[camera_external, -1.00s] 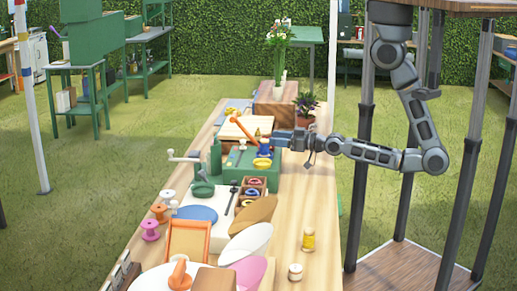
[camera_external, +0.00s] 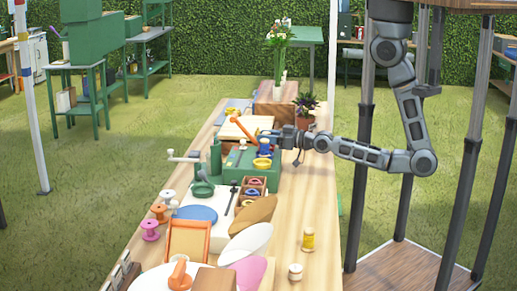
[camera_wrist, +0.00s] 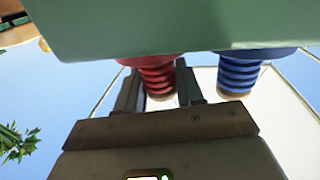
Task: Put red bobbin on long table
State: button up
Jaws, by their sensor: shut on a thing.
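The red bobbin (camera_wrist: 157,78), with a ribbed red body, shows at the upper middle of the wrist view, between the two fingers of my gripper (camera_wrist: 160,90). My gripper is shut on it. The bobbin is at the edge of a green surface (camera_wrist: 180,25); I cannot tell whether they touch. In the external view my gripper (camera_external: 276,141) is at the green box (camera_external: 318,160) on the long table (camera_external: 325,210), and the red bobbin cannot be made out there.
A blue bobbin (camera_wrist: 238,72) is close beside the red one. A yellow ring-like piece (camera_external: 262,163) is just in front of the gripper. A potted plant (camera_external: 306,115) stands behind. A small yellow jar (camera_external: 308,239) stands on the table's right side, with bare wood around it.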

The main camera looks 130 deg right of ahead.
jog(key=c, duration=0.3)
jog(key=shift+c, duration=0.2)
jog(key=shift+r, duration=0.85)
notch_tip(320, 180, up, 2)
jog(key=shift+r, duration=0.2)
jog(key=s+d+r, duration=0.5)
jog(key=s+r, duration=0.1)
jog(key=s, duration=0.4)
jog(key=shift+d+r+b, duration=0.35)
jog(key=shift+r+b, duration=0.05)
